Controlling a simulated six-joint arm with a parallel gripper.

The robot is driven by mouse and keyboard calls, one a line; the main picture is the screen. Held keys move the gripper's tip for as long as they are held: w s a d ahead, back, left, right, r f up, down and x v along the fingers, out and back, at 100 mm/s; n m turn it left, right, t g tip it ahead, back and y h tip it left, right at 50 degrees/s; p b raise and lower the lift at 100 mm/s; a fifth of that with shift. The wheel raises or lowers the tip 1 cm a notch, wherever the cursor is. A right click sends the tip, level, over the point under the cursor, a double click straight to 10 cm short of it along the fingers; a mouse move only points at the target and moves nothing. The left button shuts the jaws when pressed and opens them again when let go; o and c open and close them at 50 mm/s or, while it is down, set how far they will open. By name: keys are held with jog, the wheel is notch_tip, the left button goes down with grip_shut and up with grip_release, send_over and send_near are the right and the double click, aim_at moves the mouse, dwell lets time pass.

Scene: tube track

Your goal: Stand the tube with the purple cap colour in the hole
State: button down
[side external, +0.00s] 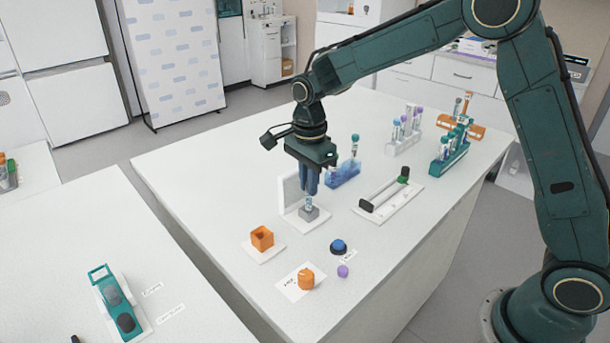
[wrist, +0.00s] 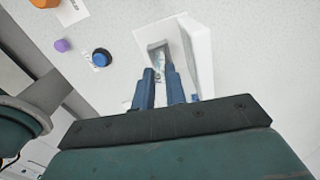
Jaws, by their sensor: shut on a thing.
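My gripper (side external: 309,191) is shut on a clear tube (side external: 308,203) with a pale label, held upright. Its cap is hidden between the fingers, so I cannot tell its colour. The tube's lower end is at a small grey block (side external: 309,214) on a white stand with an upright back plate. I cannot tell whether the tube is inside the block's hole or just above it. In the wrist view, the fingers (wrist: 161,80) point at the grey block (wrist: 157,46), with part of the tube between them.
An orange open box (side external: 262,238), a blue button (side external: 339,247), an orange knob (side external: 306,279) and a purple ball (side external: 343,271) lie in front. A blue rack (side external: 344,174), a white rack (side external: 402,146) with tubes, a teal rack (side external: 449,160) and a rail fixture (side external: 386,198) stand behind and right.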

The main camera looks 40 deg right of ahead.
jog(key=shift+f, duration=0.4)
dwell(0.7)
jog(key=c, duration=1.4)
grip_release()
jog(key=shift+o, duration=0.2)
notch_tip(320, 180, up, 14)
